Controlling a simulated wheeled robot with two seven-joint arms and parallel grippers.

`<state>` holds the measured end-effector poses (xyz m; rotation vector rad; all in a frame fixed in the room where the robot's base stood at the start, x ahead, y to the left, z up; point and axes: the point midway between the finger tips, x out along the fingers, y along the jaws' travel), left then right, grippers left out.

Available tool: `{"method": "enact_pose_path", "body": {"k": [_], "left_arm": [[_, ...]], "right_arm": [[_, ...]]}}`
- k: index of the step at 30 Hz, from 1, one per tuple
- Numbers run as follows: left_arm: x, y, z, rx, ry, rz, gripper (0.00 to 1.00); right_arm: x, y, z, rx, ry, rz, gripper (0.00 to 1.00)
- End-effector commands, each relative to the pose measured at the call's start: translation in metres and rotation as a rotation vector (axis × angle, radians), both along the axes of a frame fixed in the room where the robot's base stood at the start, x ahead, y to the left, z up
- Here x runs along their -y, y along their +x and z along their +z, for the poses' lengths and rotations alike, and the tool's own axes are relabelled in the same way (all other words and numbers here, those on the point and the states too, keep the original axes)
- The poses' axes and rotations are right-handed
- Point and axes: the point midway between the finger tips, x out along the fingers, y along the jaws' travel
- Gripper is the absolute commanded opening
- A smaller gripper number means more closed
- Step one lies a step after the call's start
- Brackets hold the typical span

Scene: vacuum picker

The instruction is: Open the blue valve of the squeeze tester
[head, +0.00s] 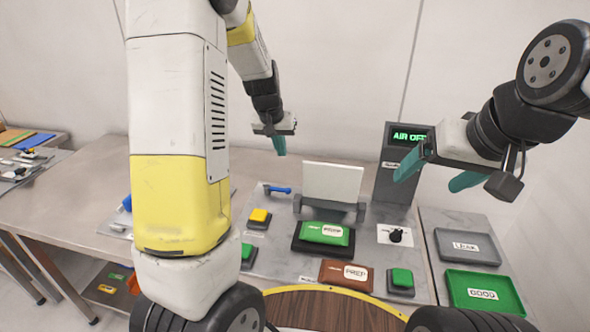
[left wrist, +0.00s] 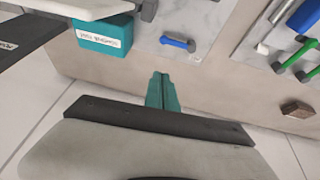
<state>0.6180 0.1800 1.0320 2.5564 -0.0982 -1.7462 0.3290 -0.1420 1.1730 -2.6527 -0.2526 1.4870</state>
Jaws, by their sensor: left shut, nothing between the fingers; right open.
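The blue valve (head: 278,190) is a small blue lever on the grey plate left of the squeeze tester. It also shows in the left wrist view (left wrist: 178,43), lying flat. The squeeze tester has an upright pale plate (head: 332,182) and a black bed holding a green pouch (head: 324,233). My left gripper (head: 280,150) is shut and empty, above and apart from the valve. Its teal fingers show together in the left wrist view (left wrist: 162,88). My right gripper (head: 438,173) is open and empty, above the right side of the bench, in front of the display.
A dark display post (head: 397,170) reads "AIR OFF". A black knob (head: 396,235), yellow button (head: 259,217) and green button (head: 401,280) stand nearby. Grey (head: 468,247) and green (head: 484,292) trays lie at right. My left arm hides part of the bench.

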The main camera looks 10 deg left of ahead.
Motion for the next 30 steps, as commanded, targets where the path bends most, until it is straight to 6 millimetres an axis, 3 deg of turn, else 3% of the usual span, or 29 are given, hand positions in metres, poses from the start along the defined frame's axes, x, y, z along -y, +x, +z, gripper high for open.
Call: {"method": "enact_pose_path", "body": {"k": [1,6,23,30], "left_arm": [[-0.002,0.009,-0.013,-0.009,0.018,-0.001,0.00],[-0.008,0.028,-0.038,-0.016,0.059,-0.005,0.00],[-0.010,0.035,-0.050,-0.020,0.074,-0.007,0.00],[-0.010,0.047,-0.086,-0.024,0.073,-0.007,0.00]], "right_arm": [[0.000,0.000,0.000,0.000,0.000,0.000,0.81],[0.000,0.000,0.000,0.000,0.000,0.000,0.81],[0.000,0.000,0.000,0.000,0.000,0.000,0.81],[0.000,0.000,0.000,0.000,0.000,0.000,0.81]]}}
